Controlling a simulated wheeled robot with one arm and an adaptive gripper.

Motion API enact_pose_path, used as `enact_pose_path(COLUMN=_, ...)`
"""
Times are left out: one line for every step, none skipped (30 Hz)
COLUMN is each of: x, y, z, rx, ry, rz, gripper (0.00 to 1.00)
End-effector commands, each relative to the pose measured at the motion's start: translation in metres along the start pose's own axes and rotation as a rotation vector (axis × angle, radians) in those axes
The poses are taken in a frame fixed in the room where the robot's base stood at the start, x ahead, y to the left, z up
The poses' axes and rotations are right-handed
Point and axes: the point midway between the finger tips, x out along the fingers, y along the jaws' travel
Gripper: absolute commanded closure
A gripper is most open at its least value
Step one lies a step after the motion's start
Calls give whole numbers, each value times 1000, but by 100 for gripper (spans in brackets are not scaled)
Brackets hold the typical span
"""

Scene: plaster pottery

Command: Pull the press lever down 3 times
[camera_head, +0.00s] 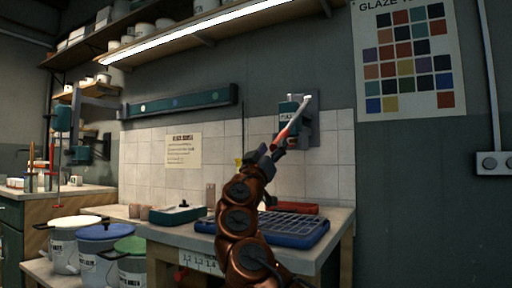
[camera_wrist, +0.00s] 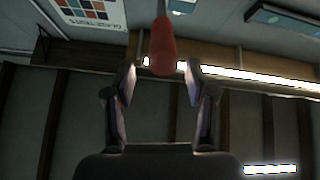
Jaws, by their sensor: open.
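The press lever (camera_head: 296,118) is a pale bar that slopes from the wall-mounted press (camera_head: 289,110) down and left to a red grip. In the wrist view the red grip (camera_wrist: 163,48) hangs from the top edge, its rounded end in the gap between my fingertips. My gripper (camera_head: 270,150) is open and lies just below the lower end of the grip in the head view. In the wrist view both fingers of my gripper (camera_wrist: 160,72) stand apart on either side of the grip, with no clear contact. My gripper partly hides the grip's lower end in the head view.
A workbench (camera_head: 325,262) stands below the press, with a blue tray (camera_head: 290,229), a red item (camera_head: 292,208) and a green box (camera_head: 180,214). Lidded buckets (camera_head: 98,232) stand at the left.

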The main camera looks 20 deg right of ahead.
Motion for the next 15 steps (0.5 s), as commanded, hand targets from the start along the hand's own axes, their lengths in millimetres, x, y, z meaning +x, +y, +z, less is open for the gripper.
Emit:
enact_pose_path(x=-5, y=-1, z=-4, rx=3, ry=3, rz=-4, gripper=44)
enact_pose_path(x=-8, y=0, z=-7, rx=4, ry=4, rz=-5, gripper=44)
enact_pose_path(x=-12, y=0, z=-9, rx=5, ry=5, rz=-6, gripper=44)
enact_pose_path(x=-14, y=1, z=-11, rx=4, ry=4, rz=-5, gripper=44)
enact_pose_path(x=-15, y=2, z=-12, rx=3, ry=3, rz=-3, gripper=44)
enact_pose_path(x=-14, y=6, z=-13, rx=0, ry=5, rz=4, gripper=44)
enact_pose_path(x=-14, y=7, z=-14, rx=2, ry=5, rz=5, gripper=44)
enact_pose_path(x=-14, y=8, z=-15, rx=4, ry=6, rz=7, gripper=44)
enact_pose_path(x=-15, y=10, z=-17, rx=7, ry=6, rz=8, gripper=44)
enact_pose_path(x=-16, y=11, z=-18, rx=8, ry=6, rz=8, gripper=44)
enact_pose_path(x=-16, y=12, z=-19, rx=8, ry=8, rz=10, gripper=44)
enact_pose_path(x=-17, y=12, z=-21, rx=10, ry=9, rz=9, gripper=44)
enact_pose_path(x=-18, y=13, z=-22, rx=10, ry=11, rz=10, gripper=44)
enact_pose_path(x=-19, y=13, z=-23, rx=11, ry=12, rz=10, gripper=44)
enact_pose_path(x=-20, y=14, z=-25, rx=13, ry=13, rz=10, gripper=44)
